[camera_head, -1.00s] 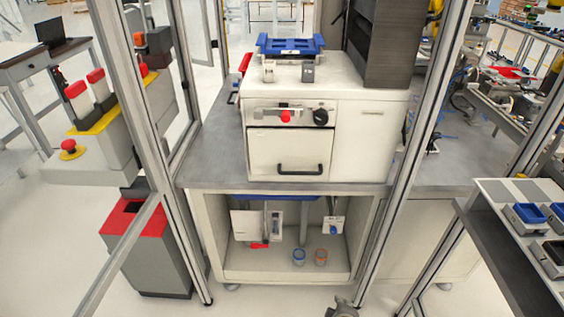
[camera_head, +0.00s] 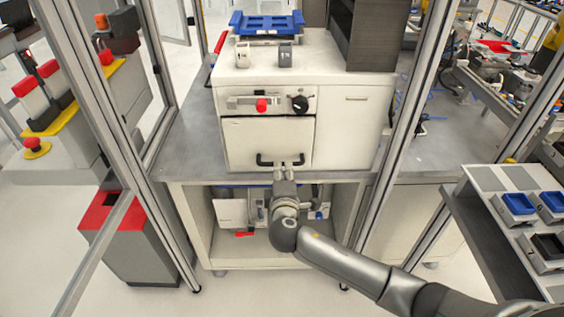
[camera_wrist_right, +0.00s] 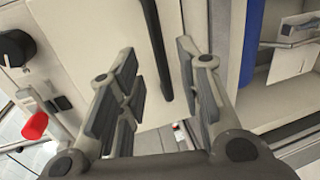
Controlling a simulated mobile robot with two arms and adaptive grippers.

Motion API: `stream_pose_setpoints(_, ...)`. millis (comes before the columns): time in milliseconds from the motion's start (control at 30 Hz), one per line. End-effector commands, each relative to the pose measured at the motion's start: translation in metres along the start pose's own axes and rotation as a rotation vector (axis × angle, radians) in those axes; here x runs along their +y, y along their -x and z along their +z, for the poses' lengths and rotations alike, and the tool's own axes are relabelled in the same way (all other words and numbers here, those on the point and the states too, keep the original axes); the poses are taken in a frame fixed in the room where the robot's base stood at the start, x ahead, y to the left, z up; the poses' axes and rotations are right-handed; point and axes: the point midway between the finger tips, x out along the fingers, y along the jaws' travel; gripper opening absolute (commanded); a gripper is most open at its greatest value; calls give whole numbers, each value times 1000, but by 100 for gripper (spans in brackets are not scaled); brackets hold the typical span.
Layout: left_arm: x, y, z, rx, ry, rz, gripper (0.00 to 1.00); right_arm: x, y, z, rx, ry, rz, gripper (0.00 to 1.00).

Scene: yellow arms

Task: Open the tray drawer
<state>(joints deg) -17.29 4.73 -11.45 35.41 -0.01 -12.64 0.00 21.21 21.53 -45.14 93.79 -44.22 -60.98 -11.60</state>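The tray drawer (camera_head: 250,140) is a white front panel on the white machine, and it looks closed. Its black bar handle (camera_head: 265,161) sits at its lower edge. My right gripper (camera_head: 289,165) is at the handle's right part, reaching up from below. In the right wrist view, the gripper (camera_wrist_right: 157,56) is open. The black handle (camera_wrist_right: 153,25) shows between its two fingers, nearer the right one, with a visible gap on both sides. I cannot tell how deep the handle lies between the fingers. My left gripper is not in view.
Above the drawer are a red knob (camera_head: 261,105) and a black dial (camera_head: 299,103). A blue tray (camera_head: 267,22) sits on top. Metal frame posts stand on both sides, the right post (camera_head: 398,130) near my arm. A table with blue bins (camera_head: 518,203) stands at right.

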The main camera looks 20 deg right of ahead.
Motion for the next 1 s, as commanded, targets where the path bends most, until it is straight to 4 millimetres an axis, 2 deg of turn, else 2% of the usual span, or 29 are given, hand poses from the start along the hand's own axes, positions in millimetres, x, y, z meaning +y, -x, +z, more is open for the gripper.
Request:
stream_pose_setpoints(200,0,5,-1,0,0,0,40,1,-32,0,-1,0,0,33)
stream_pose_setpoints(400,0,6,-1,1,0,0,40,0,-51,-1,1,0,0,33)
stream_pose_setpoints(600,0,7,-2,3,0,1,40,0,-58,0,1,0,-1,33)
stream_pose_setpoints(867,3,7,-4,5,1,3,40,-1,-59,0,1,-1,-1,33)
stream_pose_setpoints(1000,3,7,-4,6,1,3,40,-1,-59,0,1,-1,-2,17)
